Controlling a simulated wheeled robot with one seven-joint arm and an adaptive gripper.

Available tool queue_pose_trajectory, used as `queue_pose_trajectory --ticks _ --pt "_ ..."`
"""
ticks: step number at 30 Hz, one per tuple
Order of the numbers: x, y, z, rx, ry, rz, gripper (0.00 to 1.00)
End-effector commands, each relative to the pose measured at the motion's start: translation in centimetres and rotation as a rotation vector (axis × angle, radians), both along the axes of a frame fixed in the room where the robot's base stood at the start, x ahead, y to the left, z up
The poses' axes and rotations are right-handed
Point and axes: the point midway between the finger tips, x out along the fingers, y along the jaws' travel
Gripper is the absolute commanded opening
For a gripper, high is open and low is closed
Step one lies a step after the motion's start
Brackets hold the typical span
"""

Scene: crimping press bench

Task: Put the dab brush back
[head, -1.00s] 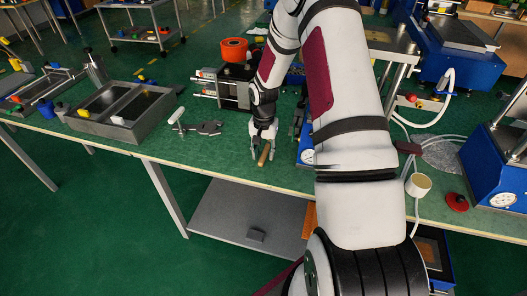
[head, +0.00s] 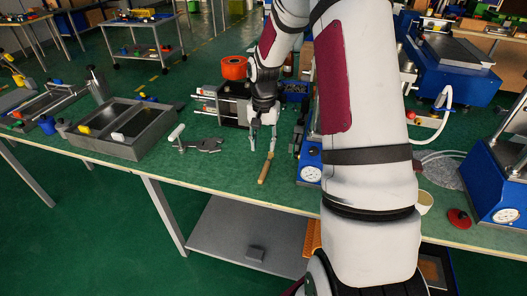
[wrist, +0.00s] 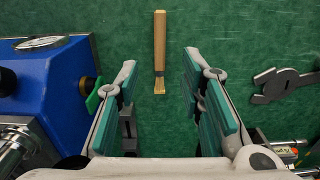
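The dab brush (head: 265,170) has a wooden handle and a small brass-coloured end. It lies on the green bench top near the front edge, its handle toward the edge. In the wrist view the brush (wrist: 159,45) lies beyond the fingertips, in line with the gap between them, its brass end toward my gripper. My gripper (head: 262,146) is on the far side of the brush in the head view. In the wrist view my gripper (wrist: 160,68) is wide open, with nothing between its green-padded fingers.
A blue press (wrist: 50,80) with a gauge stands close left of the fingers in the wrist view. A grey wrench-like tool (wrist: 283,84) lies to their right. A two-part grey tray (head: 122,147) and an orange roll (head: 233,67) stand on the bench. Bare bench surrounds the brush.

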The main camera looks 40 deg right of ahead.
Motion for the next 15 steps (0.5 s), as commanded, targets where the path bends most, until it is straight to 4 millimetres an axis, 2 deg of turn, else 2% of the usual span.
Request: queue_pose_trajectory --ticks 5,8,12,15 --pt "-0.5 1.3 3.1 -0.022 -0.016 0.053 0.35" --pt "-1.5 3.1 6.6 -0.049 -0.035 0.124 0.35" --pt "-4.1 6.2 11.8 -0.089 -0.068 0.244 0.35" --pt "-6.4 8.4 14.9 -0.113 -0.093 0.326 0.35"
